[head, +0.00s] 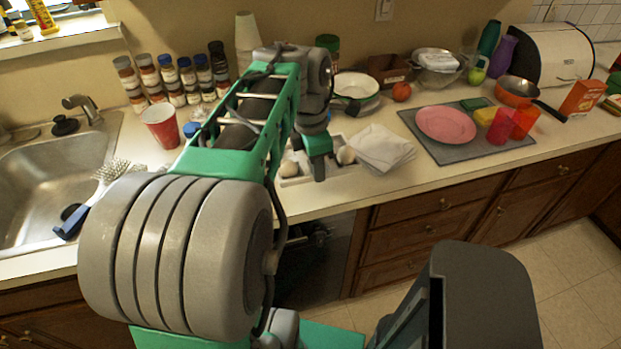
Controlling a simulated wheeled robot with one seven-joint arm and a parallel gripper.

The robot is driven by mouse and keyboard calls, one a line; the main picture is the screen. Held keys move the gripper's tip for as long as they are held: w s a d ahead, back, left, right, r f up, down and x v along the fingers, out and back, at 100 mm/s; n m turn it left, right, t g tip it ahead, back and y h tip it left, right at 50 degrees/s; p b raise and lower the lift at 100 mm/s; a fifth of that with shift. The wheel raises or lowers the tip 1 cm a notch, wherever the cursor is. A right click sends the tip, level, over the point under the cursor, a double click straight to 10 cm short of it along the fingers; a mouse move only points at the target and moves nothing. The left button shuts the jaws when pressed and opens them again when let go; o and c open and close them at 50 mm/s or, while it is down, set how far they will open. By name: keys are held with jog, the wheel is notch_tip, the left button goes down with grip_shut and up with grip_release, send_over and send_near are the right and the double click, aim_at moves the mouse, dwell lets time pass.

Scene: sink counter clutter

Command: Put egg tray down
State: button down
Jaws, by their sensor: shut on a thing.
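The egg tray (293,182) is a pale, shallow tray at the counter's front edge, left of the white cloth. It holds an egg at its left (289,168) and another at its right (346,155). My gripper (319,177) points down over the middle of the tray, between these eggs, and is shut on the tray. My arm and gripper hide the back and middle of the tray. I cannot tell whether its underside touches the counter.
A folded white cloth (381,148) lies just right of the tray. A red cup (161,127) and spice jars stand to the left, near the sink (40,185). A bowl (356,85) stands behind. A grey mat with a pink plate (446,124) lies to the right.

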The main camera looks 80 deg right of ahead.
aim_at(305, 160)
jog(key=d+f, duration=0.1)
jog(key=w+d+f, duration=0.1)
jog(key=f, duration=0.1)
jog(key=w+d+f, duration=0.1)
jog(key=f, duration=0.1)
jog(key=shift+w+d+f, duration=0.1)
jog(key=shift+w+d, duration=0.05)
jog(key=shift+d, duration=0.25)
jog(key=shift+w+d+f, duration=0.1)
jog(key=shift+f, duration=0.85)
jog(key=shift+w+d+f, duration=0.1)
jog(key=shift+f, duration=0.8)
jog(key=c, duration=1.5)
grip_release()
jog(key=shift+f, duration=0.15)
jog(key=shift+c, duration=0.2)
jog(key=r, duration=0.8)
jog(key=w+a+r, duration=0.1)
jog(key=r, duration=0.3)
jog(key=shift+r+p, duration=0.1)
jog(key=shift+p, duration=0.3)
jog(key=shift+d, duration=0.1)
